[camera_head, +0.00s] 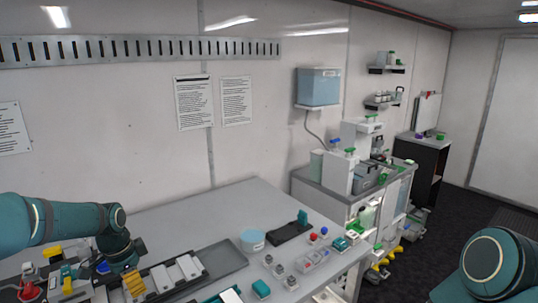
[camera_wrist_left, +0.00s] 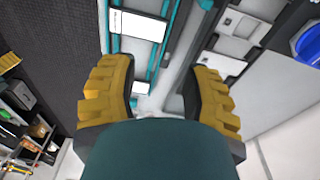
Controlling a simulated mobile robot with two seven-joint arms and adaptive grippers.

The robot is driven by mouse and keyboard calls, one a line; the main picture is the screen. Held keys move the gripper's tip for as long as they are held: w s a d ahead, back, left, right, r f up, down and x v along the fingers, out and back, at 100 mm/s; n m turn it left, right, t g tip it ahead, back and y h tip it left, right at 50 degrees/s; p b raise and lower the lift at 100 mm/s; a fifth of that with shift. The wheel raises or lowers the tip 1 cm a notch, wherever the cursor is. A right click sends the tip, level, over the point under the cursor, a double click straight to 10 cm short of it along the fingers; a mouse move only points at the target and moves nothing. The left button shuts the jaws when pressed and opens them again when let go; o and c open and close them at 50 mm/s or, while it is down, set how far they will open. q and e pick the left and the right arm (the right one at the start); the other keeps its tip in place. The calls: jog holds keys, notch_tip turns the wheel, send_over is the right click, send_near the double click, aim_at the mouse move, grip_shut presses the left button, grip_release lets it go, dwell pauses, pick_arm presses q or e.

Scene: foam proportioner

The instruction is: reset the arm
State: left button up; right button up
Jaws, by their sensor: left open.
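My left arm (camera_head: 85,220) comes in from the left, bent, with its wrist low over the left part of the bench. My left gripper (camera_head: 133,283) has yellow ribbed fingers near the front edge of the picture. In the left wrist view the two yellow fingers of my left gripper (camera_wrist_left: 160,95) stand wide apart with nothing between them. Behind them are pale and teal trays, out of reach of the fingertips as far as I can tell. My right arm (camera_head: 490,265) shows only as a teal joint at the lower right; its gripper is out of the picture.
The grey bench (camera_head: 170,210) is bare along the wall. A dark grey tray (camera_head: 220,260) with white blocks lies beside my left gripper. A white machine (camera_head: 345,170) stands beyond.

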pick_arm(q)
jog(key=d+f+n+h, duration=0.1)
jog(key=d+f+n, duration=0.1)
jog(key=d+f, duration=0.6)
jog(key=s+d+f+n+t+h, duration=0.1)
jog(key=s+d+f+n+h, duration=0.1)
jog(key=s+d+f+n, duration=1.1)
jog(key=s+d+f+m+b, duration=0.2)
jog(key=f+b, duration=0.2)
jog(key=f, duration=0.2)
jog(key=s+d+f+m+b, duration=0.2)
jog(key=d+f+b, duration=0.1)
jog(key=f+b, duration=0.2)
jog(key=shift+s+d+f, duration=0.15)
jog(key=shift+d+f, duration=0.2)
jog(key=shift+f, duration=0.3)
pick_arm(e)
notch_tip(320, 180, down, 10)
jog(key=a, duration=0.1)
